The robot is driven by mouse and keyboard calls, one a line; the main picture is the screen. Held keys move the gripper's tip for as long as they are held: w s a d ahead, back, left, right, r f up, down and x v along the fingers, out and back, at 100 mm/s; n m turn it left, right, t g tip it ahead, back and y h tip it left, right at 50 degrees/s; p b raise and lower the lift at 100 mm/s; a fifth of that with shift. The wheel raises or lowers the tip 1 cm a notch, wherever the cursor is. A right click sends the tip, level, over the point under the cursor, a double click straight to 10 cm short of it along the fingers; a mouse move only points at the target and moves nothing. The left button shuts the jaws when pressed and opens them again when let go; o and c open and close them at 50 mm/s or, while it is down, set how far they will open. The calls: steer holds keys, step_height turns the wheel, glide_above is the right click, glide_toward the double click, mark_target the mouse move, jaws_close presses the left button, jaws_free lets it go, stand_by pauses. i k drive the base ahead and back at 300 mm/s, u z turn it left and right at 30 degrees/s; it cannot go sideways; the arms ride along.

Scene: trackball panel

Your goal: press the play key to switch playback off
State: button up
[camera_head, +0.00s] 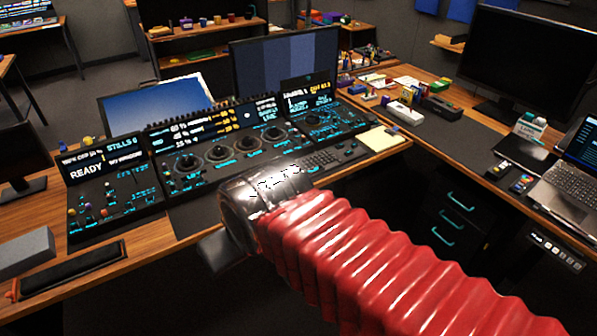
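The control console (165,197) stands on the wooden desk, with dark sloping panels and cyan markings. Its middle trackball panel (235,170) has a row of dark round trackballs with rings. The left panel (112,198) shows "READY" and "STILLS" on its screen and has small coloured knobs and keys. I cannot pick out the play key or its light at this size. My arm in its red ribbed sleeve reaches in from the lower right. My gripper (222,250) is a dark shape in front of the desk's front edge, apart from the panels. Its fingers are mostly hidden by the wrist.
A keyboard (333,158) and a yellow notepad (380,138) lie right of the trackballs, partly near my arm. A black padded rest (70,270) and a grey box (25,252) lie at the left desk edge. A drawer unit (455,220) stands at right.

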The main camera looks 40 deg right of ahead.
mark_target(320, 168)
steer(key=u, duration=1.35)
steer(key=k, duration=0.85)
steer(key=z, duration=2.25)
steer(key=i, duration=0.15)
steer(key=u, duration=0.2)
